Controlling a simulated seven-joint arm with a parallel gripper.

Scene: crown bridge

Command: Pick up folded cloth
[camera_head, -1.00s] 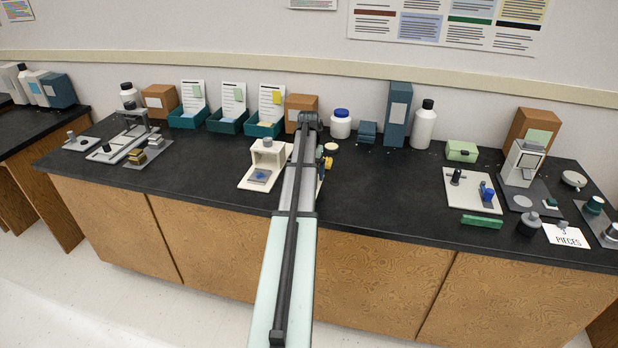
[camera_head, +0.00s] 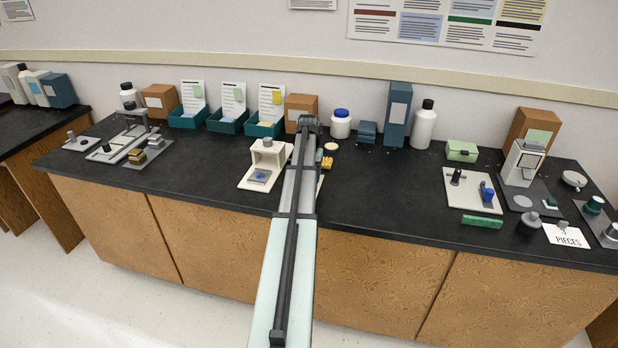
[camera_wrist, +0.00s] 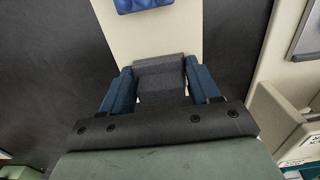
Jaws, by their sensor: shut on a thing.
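In the wrist view my gripper (camera_wrist: 159,85) has its two blue fingers on either side of a dark grey, flat, layered piece, the folded cloth (camera_wrist: 160,72). The fingers are shut on it. Its near part is hidden by the dark gripper body. It is in front of a narrow cream board (camera_wrist: 160,38); I cannot tell whether it touches the board. In the head view my own arm hides the gripper and the cloth.
A blue item (camera_wrist: 142,4) lies on the cream board's far part. A cream stand with a blue pad (camera_head: 260,176) is left of my arm. A small yellow item (camera_head: 327,163) is just right. Dark bench top (camera_head: 385,185) is clear further right.

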